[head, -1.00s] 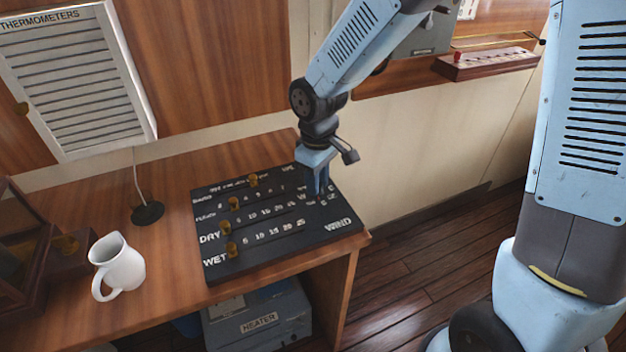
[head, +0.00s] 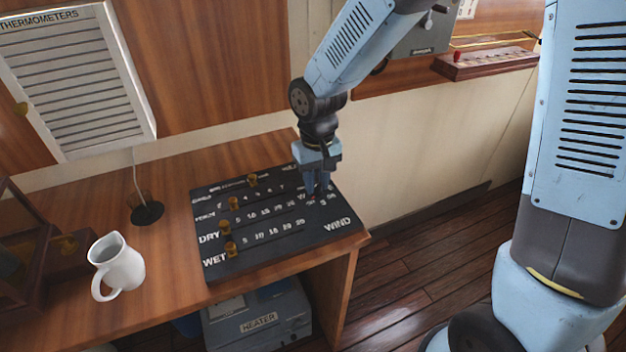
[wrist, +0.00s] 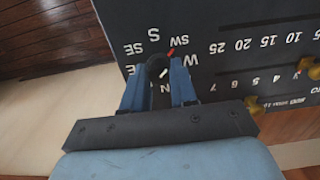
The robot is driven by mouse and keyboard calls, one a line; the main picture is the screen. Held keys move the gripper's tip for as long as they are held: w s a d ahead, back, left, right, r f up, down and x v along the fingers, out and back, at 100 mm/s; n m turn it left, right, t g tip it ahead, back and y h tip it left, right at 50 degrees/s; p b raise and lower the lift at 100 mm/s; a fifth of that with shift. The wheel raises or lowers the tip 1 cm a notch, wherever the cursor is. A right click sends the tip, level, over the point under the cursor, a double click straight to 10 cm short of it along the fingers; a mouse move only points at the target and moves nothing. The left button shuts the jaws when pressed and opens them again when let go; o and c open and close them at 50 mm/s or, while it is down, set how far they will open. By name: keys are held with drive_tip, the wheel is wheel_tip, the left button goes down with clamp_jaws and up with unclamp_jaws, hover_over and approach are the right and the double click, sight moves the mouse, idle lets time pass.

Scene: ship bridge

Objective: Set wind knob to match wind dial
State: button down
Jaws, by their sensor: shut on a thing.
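The black weather board (head: 270,255) lies on the wooden desk, with the word WIND at its right end. My gripper (head: 318,192) points down over the compass letters there. In the wrist view its blue fingers are shut on the dark round wind knob (wrist: 157,66). A red pointer mark (wrist: 170,53) beside the knob points toward SW. The letters S, SE, SW and W show around it; those under the fingers are partly hidden. I cannot make out a wind dial in either view.
Brass sliders (head: 235,203) stand in the board's slots, left of my gripper. A white jug (head: 117,265) and a louvred thermometer box (head: 80,85) are farther left. A grey heater (head: 258,318) sits under the desk. The floor to the right is clear.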

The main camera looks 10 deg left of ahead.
sight(317, 184)
drive_tip(key=shift+s+f, duration=0.1)
drive_tip(key=shift+s, duration=0.1)
drive_tip(key=c, duration=0.9)
unclamp_jaws()
drive_tip(key=shift+w, duration=0.1)
drive_tip(key=shift+r, duration=0.2)
wheel_tip(317, 184, up, 13)
drive_tip(key=shift+r, duration=0.2)
